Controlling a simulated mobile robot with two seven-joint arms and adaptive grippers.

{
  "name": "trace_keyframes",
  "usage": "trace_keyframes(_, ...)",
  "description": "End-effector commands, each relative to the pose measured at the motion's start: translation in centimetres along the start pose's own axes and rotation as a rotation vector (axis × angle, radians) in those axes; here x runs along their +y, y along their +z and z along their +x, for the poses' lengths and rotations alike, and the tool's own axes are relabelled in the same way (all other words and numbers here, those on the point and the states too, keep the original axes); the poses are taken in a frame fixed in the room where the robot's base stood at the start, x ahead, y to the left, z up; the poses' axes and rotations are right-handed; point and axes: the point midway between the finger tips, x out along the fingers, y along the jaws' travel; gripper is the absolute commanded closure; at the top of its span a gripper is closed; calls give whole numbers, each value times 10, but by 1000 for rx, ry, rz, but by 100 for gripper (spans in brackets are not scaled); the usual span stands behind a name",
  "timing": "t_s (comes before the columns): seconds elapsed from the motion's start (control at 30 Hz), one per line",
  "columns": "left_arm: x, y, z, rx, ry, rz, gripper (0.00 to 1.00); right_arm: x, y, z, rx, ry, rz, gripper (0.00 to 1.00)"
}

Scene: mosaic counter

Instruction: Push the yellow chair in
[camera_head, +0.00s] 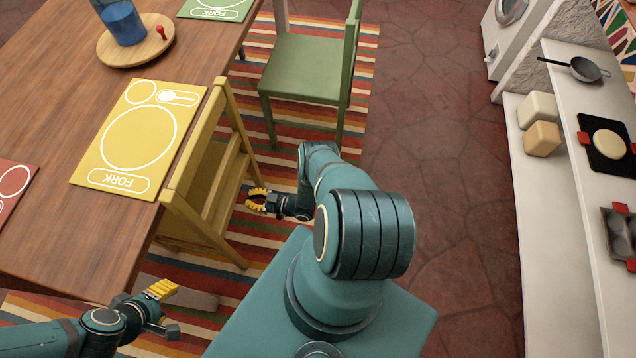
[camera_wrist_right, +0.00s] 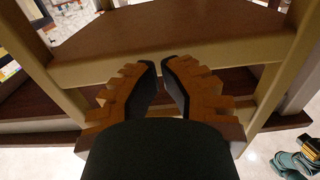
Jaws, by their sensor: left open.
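The yellow chair (camera_head: 228,145) stands at the right side of the wooden table (camera_head: 60,110), its back towards the aisle and its front part by the table edge. My right gripper (camera_head: 262,200) is just right of the chair, its fingers slightly apart with nothing between them. In the right wrist view, the right gripper (camera_wrist_right: 162,75) points at the yellowish chair frame (camera_wrist_right: 200,52). I cannot tell whether it touches. My left gripper (camera_head: 172,310) is open and empty, low near the table's front corner and below the chair.
A green chair (camera_head: 305,65) stands further back on the striped rug (camera_head: 345,125). A yellow placemat (camera_head: 140,135) and a wooden tray (camera_head: 112,52) with a blue cup lie on the table. The stone floor (camera_head: 450,150) is clear up to the white counter (camera_head: 550,220) on the right.

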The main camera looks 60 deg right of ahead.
Motion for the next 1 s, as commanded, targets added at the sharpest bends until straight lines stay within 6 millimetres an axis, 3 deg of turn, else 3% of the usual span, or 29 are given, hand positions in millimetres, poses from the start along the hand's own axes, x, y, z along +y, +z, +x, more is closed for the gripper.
trace_keyframes(0.5, 0, 0, 0, 1, 0, 0, 53, 0, 0, -64, 0, 0, 0, 100)
trace_keyframes(1.0, 0, 0, 0, -1, 0, 0, 53, 0, 0, -67, 0, 0, 0, 100)
